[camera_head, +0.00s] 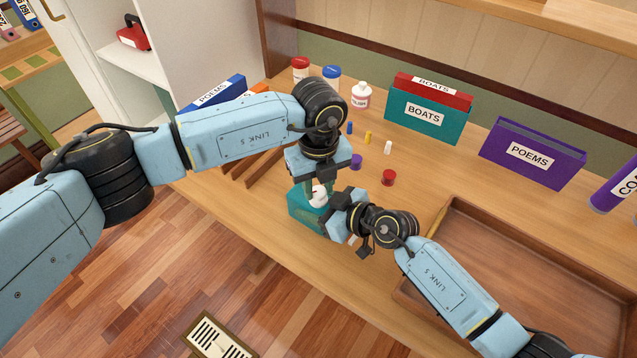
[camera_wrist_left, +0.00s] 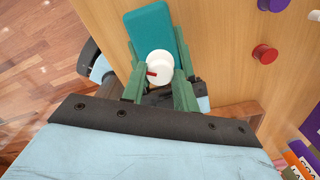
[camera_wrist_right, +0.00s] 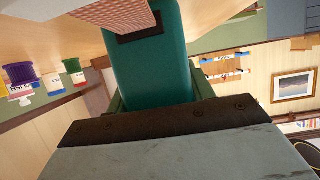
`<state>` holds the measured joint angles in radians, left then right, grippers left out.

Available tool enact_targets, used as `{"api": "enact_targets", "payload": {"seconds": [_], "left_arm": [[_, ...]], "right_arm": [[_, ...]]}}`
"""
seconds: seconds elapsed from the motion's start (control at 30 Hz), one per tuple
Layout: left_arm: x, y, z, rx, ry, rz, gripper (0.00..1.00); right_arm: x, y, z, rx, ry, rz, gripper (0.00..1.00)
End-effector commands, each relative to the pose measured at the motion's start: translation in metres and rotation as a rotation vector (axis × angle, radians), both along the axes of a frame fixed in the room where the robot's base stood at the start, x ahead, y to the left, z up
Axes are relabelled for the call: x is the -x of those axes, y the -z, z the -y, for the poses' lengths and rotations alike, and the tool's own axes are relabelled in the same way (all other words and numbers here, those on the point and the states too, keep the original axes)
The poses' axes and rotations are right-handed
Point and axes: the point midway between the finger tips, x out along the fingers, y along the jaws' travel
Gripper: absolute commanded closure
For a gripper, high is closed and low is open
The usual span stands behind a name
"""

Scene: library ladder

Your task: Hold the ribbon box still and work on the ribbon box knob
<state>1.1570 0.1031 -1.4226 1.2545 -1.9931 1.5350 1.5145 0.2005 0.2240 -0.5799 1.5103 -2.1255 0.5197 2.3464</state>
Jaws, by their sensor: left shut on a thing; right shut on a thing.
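The ribbon box (camera_head: 301,209) is a teal block near the table's front edge. It also shows in the left wrist view (camera_wrist_left: 152,25) and in the right wrist view (camera_wrist_right: 150,75). Its round white knob (camera_wrist_left: 157,76) has a red mark and shows partly in the head view (camera_head: 319,197). My left gripper (camera_wrist_left: 159,72) comes down from above, its green fingers shut on either side of the knob. My right gripper (camera_wrist_right: 155,90) is shut on the box body from the right. The arms hide part of the box in the head view.
A wooden tray (camera_head: 435,233) lies to the right. Small pegs and knobs, such as a red one (camera_head: 388,178), lie behind the box. Bottles (camera_head: 361,95), a BOATS box (camera_head: 425,113) and a purple POEMS box (camera_head: 530,155) stand farther back.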

Motion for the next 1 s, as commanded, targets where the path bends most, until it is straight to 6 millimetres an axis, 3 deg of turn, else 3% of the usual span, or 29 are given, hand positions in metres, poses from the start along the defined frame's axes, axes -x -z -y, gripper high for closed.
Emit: {"api": "enact_targets", "payload": {"seconds": [1.0], "left_arm": [[-0.0005,-0.001,0.0,-0.001,0.966,0.003,0.93]], "right_arm": [[0.0003,0.001,0.0006,0.001,0.0,-0.002,0.75]]}}
